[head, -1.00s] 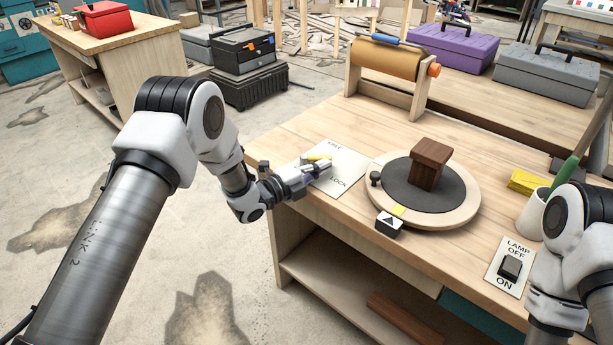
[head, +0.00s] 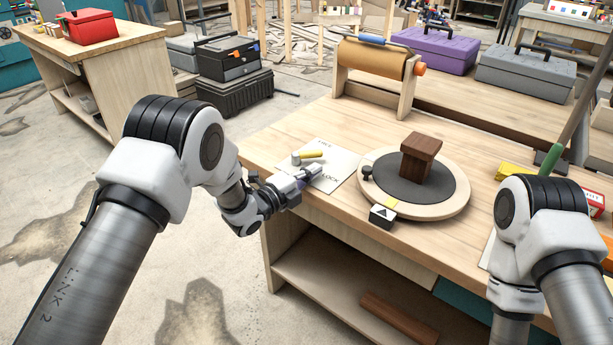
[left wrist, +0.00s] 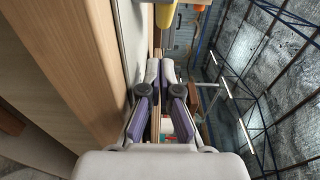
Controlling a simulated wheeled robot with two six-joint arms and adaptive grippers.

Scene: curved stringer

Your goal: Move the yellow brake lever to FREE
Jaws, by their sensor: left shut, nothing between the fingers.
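The yellow brake lever (head: 311,154) lies over a white plate (head: 345,165) at the bench's left end. Its handle points right from a grey pivot, closer to the word at the plate's far edge than to LOCK at the near edge. The far word is too small to read surely. My left gripper (head: 316,171) is shut and empty, on the near side of the lever and apart from it, partly covering LOCK. In the left wrist view, the shut fingertips (left wrist: 160,64) point toward the yellow lever (left wrist: 165,14) at the top. My right gripper is out of view.
A round turntable (head: 447,208) with a brown wooden block (head: 420,156) stands right of the plate. A small black-and-white box with an arrow (head: 382,216) sits at its near edge. A paper roll stand (head: 377,70) is behind. My right arm covers the bench's right front.

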